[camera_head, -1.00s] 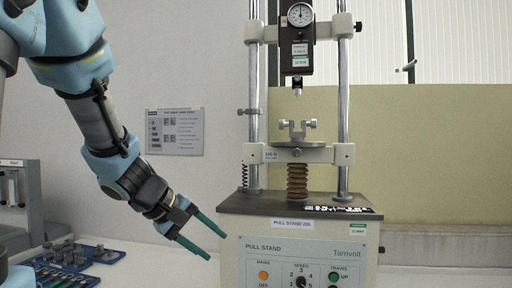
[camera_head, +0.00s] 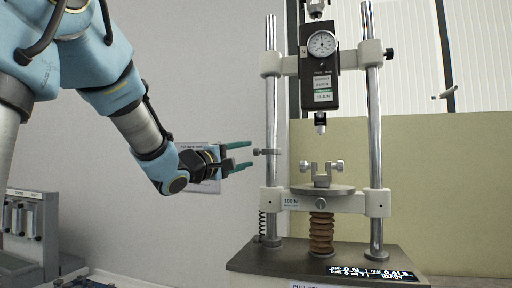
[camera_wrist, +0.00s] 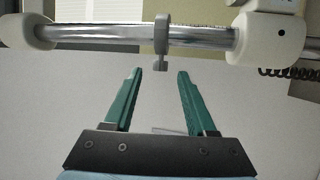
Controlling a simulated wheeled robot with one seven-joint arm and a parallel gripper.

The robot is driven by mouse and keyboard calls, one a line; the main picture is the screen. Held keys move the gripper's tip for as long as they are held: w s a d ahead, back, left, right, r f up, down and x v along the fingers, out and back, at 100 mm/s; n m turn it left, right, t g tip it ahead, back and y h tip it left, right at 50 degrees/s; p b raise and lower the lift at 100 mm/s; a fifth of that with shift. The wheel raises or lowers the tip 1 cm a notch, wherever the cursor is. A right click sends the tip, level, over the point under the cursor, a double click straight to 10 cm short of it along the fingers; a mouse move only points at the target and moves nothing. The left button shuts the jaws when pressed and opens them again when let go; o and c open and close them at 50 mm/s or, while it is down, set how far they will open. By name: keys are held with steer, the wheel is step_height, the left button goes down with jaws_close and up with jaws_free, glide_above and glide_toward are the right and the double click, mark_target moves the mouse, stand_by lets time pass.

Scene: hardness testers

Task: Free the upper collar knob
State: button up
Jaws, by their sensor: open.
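The upper collar (camera_head: 272,152) is a small grey ring around the left column of the pull stand, with its knob (camera_head: 257,152) sticking out to the left. In the wrist view the collar (camera_wrist: 161,33) sits around the bright column, and its knob (camera_wrist: 160,63) points down towards my gripper. My gripper (camera_head: 249,155) is open and empty, with its green fingers pointing right at the knob. In the wrist view the fingertips of my gripper (camera_wrist: 160,73) lie either side of the knob's line. The knob's end appears at or just beyond the tips; contact cannot be told.
The crosshead with its round table (camera_head: 322,189) is below the collar. The force gauge (camera_head: 321,65) hangs from the upper crossbar between the columns. A spring (camera_head: 262,224) stands by the left column's foot. A grey rack (camera_head: 25,220) is at far left.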

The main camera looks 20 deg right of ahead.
mark_target(254, 153)
steer(key=shift+p+x, duration=0.9)
steer(key=shift+x, duration=1.75)
steer(key=shift+f, duration=0.1)
steer(key=shift+c, duration=0.2)
jaws_close()
